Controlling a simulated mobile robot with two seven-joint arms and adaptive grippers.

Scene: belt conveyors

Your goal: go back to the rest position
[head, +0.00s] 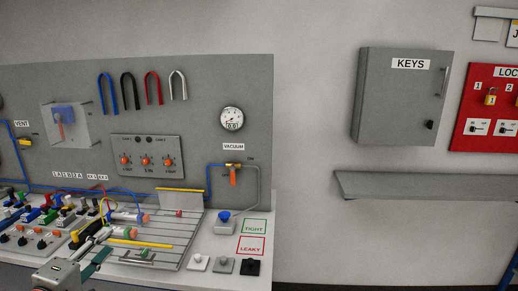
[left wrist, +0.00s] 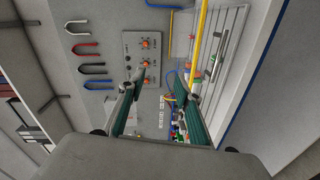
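My left gripper (head: 98,260) shows at the bottom left of the head view, over the front of the workbench. In the left wrist view, the left gripper (left wrist: 162,90) has its two teal fingers wide apart with nothing between them. The bench and its back panel lie beyond the fingers. My right gripper is in neither view.
The bench panel carries a vacuum gauge (head: 232,119), several coloured hooks and a knob box (head: 147,157). Valves and tubes crowd the bench's left side. A grey KEYS cabinet (head: 400,98) hangs above an empty shelf (head: 430,185) at right. The floor below is clear.

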